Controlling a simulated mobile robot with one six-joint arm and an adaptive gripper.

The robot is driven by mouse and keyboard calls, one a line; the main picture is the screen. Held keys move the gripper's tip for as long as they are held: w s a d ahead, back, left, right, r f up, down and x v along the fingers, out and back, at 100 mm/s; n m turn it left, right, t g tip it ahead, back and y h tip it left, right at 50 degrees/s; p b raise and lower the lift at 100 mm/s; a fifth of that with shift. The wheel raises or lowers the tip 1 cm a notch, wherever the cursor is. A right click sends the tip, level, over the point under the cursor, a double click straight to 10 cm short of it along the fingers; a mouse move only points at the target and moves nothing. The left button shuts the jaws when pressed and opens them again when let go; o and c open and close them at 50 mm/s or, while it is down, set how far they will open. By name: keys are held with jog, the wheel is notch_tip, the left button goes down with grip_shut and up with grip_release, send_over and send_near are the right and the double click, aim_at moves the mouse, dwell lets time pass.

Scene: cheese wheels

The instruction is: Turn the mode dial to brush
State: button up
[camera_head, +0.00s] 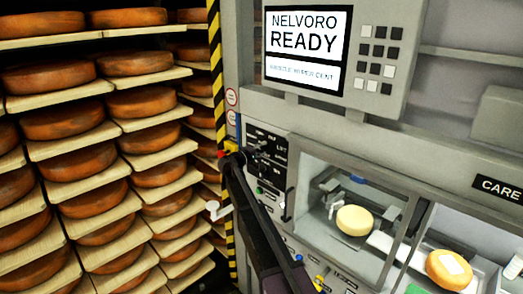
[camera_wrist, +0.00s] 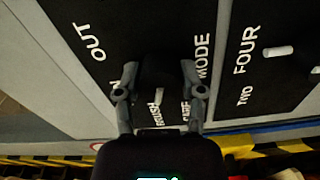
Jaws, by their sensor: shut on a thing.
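The mode dial (camera_wrist: 160,72) is a dark knob on a black panel with white lettering, in the wrist view beside the word MODE. My gripper (camera_wrist: 159,80) is shut on the dial, with one finger on each side of it. A short pale mark shows at the dial's lower edge, close to the word BRUSH (camera_wrist: 156,114); other labels there are partly hidden by my fingers. In the head view my gripper (camera_head: 254,151) is at the black control panel (camera_head: 268,178), and the dial itself is too small to make out.
A second control with a white pointer (camera_wrist: 278,51) sits by FOUR and TWO in the wrist view. In the head view, a screen (camera_head: 306,45) reads NELVORO READY. A windowed bay holds a pale cheese wheel (camera_head: 354,220). Shelves of cheese wheels (camera_head: 72,120) fill the left, beyond a striped post (camera_head: 217,80).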

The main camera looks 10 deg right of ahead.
jog(key=shift+m, duration=0.4)
jog(key=o, duration=1.1)
jog(key=shift+d, duration=0.1)
jog(key=shift+o, duration=0.2)
jog(key=v, duration=1.2)
